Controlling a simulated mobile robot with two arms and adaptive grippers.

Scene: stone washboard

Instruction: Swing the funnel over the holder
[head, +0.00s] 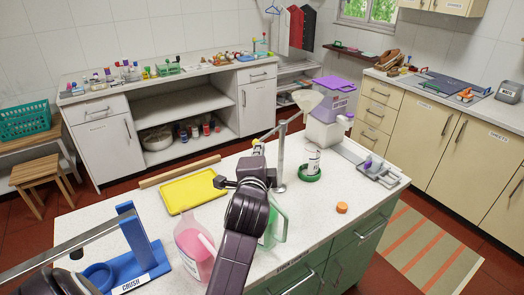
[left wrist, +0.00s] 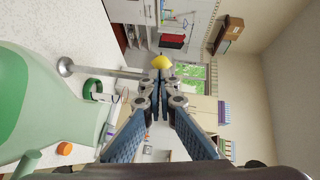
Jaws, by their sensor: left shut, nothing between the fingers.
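The pale funnel (head: 305,102) sits at the far end of a metal swing arm (head: 283,126) on an upright post (head: 281,160). The funnel is high above, near the purple-lidded machine. A yellow knob (head: 256,143) is at the arm's near end. My left gripper (head: 258,154) is shut and empty, close to the knob. In the left wrist view the knob (left wrist: 161,62) shows just beyond the fingertips (left wrist: 160,84); contact is unclear.
A pink bottle (head: 194,245) and a green jug (head: 272,222) stand close to my left arm. A yellow tray (head: 190,190) lies to the left, a blue crusher stand (head: 137,245) at front left. An orange cap (head: 342,208) and a purple-lidded machine (head: 328,115) are to the right.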

